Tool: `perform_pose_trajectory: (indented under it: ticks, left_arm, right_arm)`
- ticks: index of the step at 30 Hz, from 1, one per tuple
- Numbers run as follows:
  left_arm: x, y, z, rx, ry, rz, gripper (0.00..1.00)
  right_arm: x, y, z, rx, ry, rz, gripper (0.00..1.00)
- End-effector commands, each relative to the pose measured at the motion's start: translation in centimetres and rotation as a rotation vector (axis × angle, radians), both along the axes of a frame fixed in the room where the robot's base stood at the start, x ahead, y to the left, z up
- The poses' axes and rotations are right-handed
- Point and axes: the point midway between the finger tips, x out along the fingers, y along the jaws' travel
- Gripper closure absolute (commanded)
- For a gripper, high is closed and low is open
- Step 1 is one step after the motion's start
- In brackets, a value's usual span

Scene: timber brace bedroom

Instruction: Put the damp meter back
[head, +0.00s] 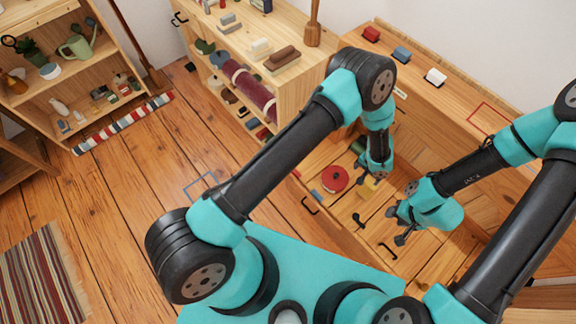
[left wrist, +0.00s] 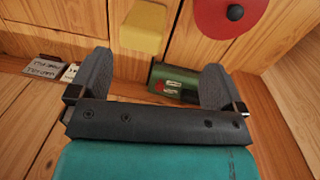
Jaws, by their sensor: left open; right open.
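My right gripper (head: 395,225) is open and empty, lower and to the right.
A shelf unit (head: 295,85) stands to the left. The floor has a blue outline (head: 200,187) and much free room.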

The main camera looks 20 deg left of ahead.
Motion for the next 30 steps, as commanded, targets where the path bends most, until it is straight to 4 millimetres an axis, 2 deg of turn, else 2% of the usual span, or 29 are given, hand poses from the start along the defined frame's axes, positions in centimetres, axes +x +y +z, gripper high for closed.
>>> perform_pose_trajectory:
  ticks: [1,8,15,18,21,24,30]
  left_arm:
    - [-0.3,2.4,0.5,-0.028,0.029,0.035,0.05]
    - [-4.3,14.1,3.3,-0.202,0.114,0.22,0.05]
    - [-10.8,25.9,7.2,-0.304,0.069,0.451,0.05]
    - [-13.9,29.9,8.9,-0.303,0.032,0.534,0.05]
    - [-16.3,32.6,10.0,-0.288,0.004,0.589,0.05]
    - [-17.6,33.9,10.6,-0.276,-0.013,0.615,0.05]
    - [-17.9,34.1,10.7,-0.273,-0.016,0.617,0.05]
  right_arm:
    - [0.0,0.0,0.0,0.0,0.0,0.0,0.57]
    - [0.0,0.0,0.0,0.0,0.0,0.0,0.57]
    - [0.0,0.0,0.0,0.0,0.0,0.0,0.57]
    - [0.0,0.0,0.0,0.0,0.0,0.0,0.57]
    - [0.0,0.0,0.0,0.0,0.0,0.0,0.57]
    - [0.0,0.0,0.0,0.0,0.0,0.0,0.57]
    - [0.0,0.0,0.0,0.0,0.0,0.0,0.57]
